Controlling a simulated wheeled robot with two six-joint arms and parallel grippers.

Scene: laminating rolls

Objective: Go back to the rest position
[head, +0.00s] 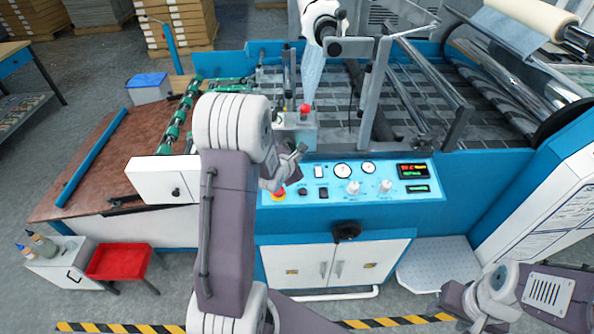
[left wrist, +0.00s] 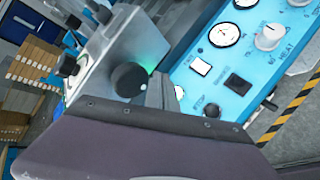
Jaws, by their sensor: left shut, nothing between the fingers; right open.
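My left gripper (head: 300,150) is in front of the grey control box (head: 294,132), above the left end of the machine's blue control panel (head: 380,182). Its fingers also show in the left wrist view (left wrist: 161,91), shut with nothing between them, beside a black knob (left wrist: 129,79) on the box. Whether they touch the box I cannot tell. My left arm's raised link hides part of the machine. My right arm shows folded at the bottom right of the head view; its fingers are not visible there.
A red emergency button (head: 278,194), switches and gauges sit close to the left gripper. A large roller (head: 520,60) is at upper right. Grey floor is open in front of the machine.

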